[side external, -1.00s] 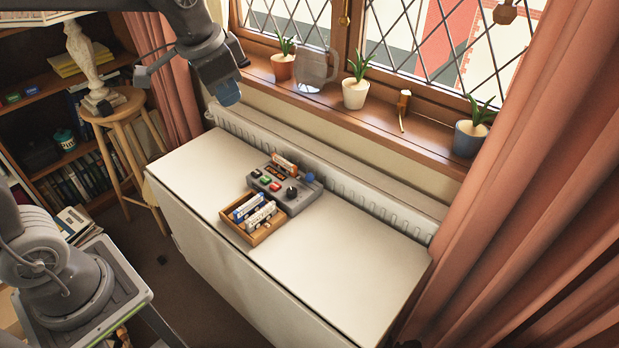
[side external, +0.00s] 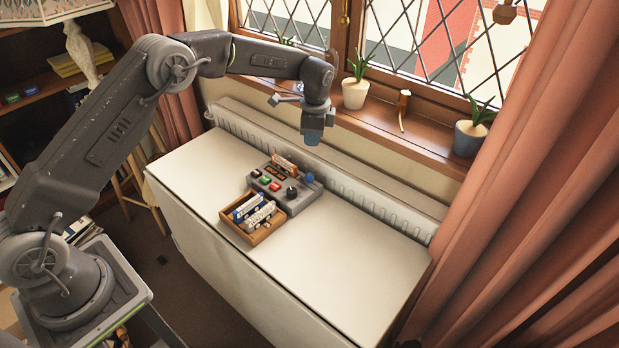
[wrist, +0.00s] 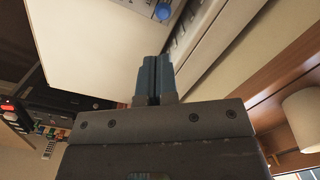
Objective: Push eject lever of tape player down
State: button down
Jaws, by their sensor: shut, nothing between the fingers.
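The tape player (side external: 283,186) is a grey box with coloured buttons and a dark knob, near the back edge of the white table. A blue knob on its right end (side external: 309,177) looks like the eject lever; it also shows at the top of the wrist view (wrist: 162,12). My gripper (side external: 312,138) is shut and empty, pointing down above and behind the player's right end, apart from it. In the wrist view its blue fingers (wrist: 153,78) are together, with the player's corner (wrist: 145,5) beyond them.
A wooden tray (side external: 235,226) of cassettes stands against the player's front. A radiator (side external: 380,203) runs behind the table (side external: 330,275). The sill above holds a white pot (side external: 355,93) and a blue pot (side external: 469,138). The table's right part is clear.

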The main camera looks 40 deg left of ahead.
jog(key=m, duration=0.1)
send_over(310, 174)
jog(key=d, duration=0.1)
jog(key=shift+g, duration=0.3)
jog(key=f, duration=0.5)
jog(key=shift+w+f, duration=0.1)
jog(key=shift+w, duration=0.2)
jog(key=shift+s+a+f, duration=0.1)
jog(key=shift+a+f, duration=0.05)
jog(key=shift+f, duration=1.55)
jog(key=shift+s+a+f, duration=0.1)
jog(key=shift+f, duration=1.55)
jog(key=shift+a+f, duration=0.1)
jog(key=shift+f, duration=0.15)
jog(key=shift+s, duration=0.1)
jog(key=shift+a+f, duration=0.1)
jog(key=shift+f, duration=0.25)
jog(key=shift+w+d+r, duration=0.2)
jog(key=shift+w+d, duration=0.1)
jog(key=shift+d, duration=0.25)
jog(key=shift+w+d+r, duration=0.15)
jog(key=shift+w+d, duration=0.15)
jog(key=shift+d, duration=0.2)
jog(key=shift+w+d+r, duration=0.2)
jog(key=shift+d+r, duration=0.15)
jog(key=shift+d, duration=0.05)
